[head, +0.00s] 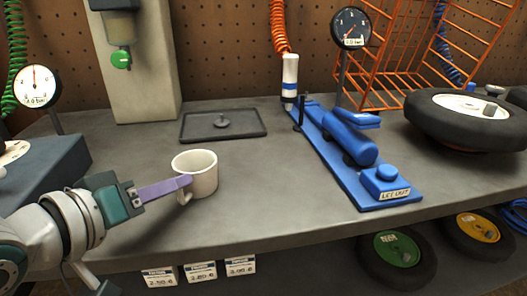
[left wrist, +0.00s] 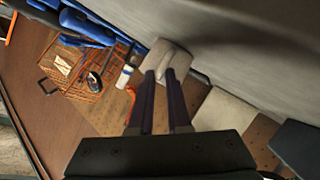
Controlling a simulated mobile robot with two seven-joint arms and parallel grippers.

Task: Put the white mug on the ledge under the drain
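The white mug (head: 203,178) stands upright on or just above the grey bench, front left of centre, its handle toward my left gripper. It also shows in the left wrist view (left wrist: 164,53), beyond the fingertips. My left gripper (head: 184,183) reaches in from the left, its purple fingers at the handle. In the wrist view, the fingers (left wrist: 161,76) are apart with the handle seemingly between them; whether they press on it is unclear. The green drain knob (head: 121,59) hangs below a clear bowl on the beige post. My right gripper is out of view.
A dark shallow tray (head: 190,136) with a small knob lies behind the mug. A blue lift unit (head: 345,140), orange wire basket (head: 400,95) and wheel (head: 470,120) fill the right. A gauge (head: 37,86) stands left. The bench between mug and lift is clear.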

